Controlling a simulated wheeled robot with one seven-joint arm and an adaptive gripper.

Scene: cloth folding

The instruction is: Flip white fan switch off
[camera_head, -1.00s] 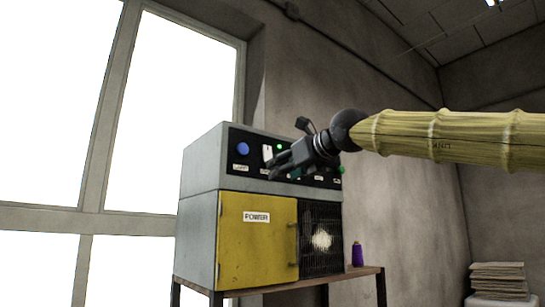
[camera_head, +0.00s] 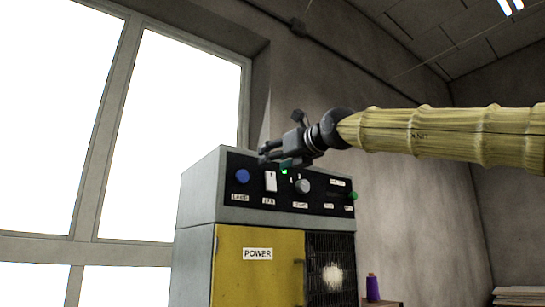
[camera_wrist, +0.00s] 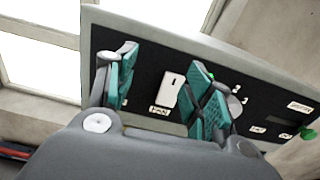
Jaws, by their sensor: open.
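The white fan switch (camera_head: 270,181) is a small upright rocker on the black control panel (camera_head: 325,204) of a grey machine. A label below it seems to read FAN. In the wrist view the switch (camera_wrist: 169,88) appears between my two teal-padded fingers, and its face is unobstructed. My gripper (camera_head: 265,154) is open and empty, by the panel's top edge, above the switch in the head view. In the wrist view my gripper (camera_wrist: 164,64) has its fingers spread, and I see no clear contact with the switch. I cannot tell which way the rocker is tipped.
A blue button (camera_head: 242,176) is left of the switch. A lit green lamp (camera_head: 284,171), a round knob (camera_head: 303,186) and a green button (camera_head: 352,196) are to its right. Below are a yellow POWER door (camera_head: 258,276) and a purple spool (camera_head: 373,287).

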